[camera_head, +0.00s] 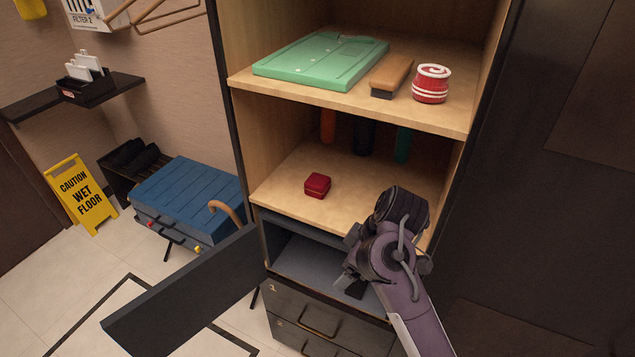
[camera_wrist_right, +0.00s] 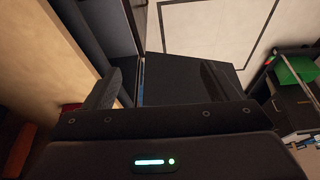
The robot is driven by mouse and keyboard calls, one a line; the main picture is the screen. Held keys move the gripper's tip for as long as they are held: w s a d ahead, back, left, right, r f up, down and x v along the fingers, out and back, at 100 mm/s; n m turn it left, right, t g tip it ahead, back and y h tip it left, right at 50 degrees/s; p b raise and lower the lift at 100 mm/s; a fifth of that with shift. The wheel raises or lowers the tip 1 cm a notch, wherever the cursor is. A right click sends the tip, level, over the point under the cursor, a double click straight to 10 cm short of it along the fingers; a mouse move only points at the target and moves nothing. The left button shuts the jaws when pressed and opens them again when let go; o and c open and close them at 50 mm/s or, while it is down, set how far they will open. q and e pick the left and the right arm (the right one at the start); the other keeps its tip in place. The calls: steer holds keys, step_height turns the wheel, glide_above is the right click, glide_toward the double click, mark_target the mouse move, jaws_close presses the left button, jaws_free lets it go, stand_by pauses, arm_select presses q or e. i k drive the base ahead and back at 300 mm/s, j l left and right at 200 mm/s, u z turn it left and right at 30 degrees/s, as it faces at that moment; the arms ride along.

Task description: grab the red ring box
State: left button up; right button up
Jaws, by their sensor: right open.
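The red ring box (camera_head: 317,185) is a small dark red cube with rounded edges. It sits on the middle wooden shelf, near the shelf's front left in the head view. In the right wrist view a bit of red (camera_wrist_right: 71,107) shows at the left edge, perhaps the ring box, mostly hidden behind my gripper. My right gripper (camera_head: 350,283) is in front of the cabinet, below and to the right of the box, by the open lower compartment. Its two fingers (camera_wrist_right: 160,85) are spread apart with nothing between them. My left gripper is not in view.
An open dark door (camera_head: 185,290) sticks out at the lower left of the cabinet. The shelf above (camera_head: 330,90) holds a green case, a brush and a red-white striped jar. Several bottles (camera_head: 364,137) stand behind the ring box. A blue chest (camera_head: 190,190) stands left.

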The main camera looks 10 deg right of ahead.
mark_target(316, 185)
steer(key=i, duration=1)
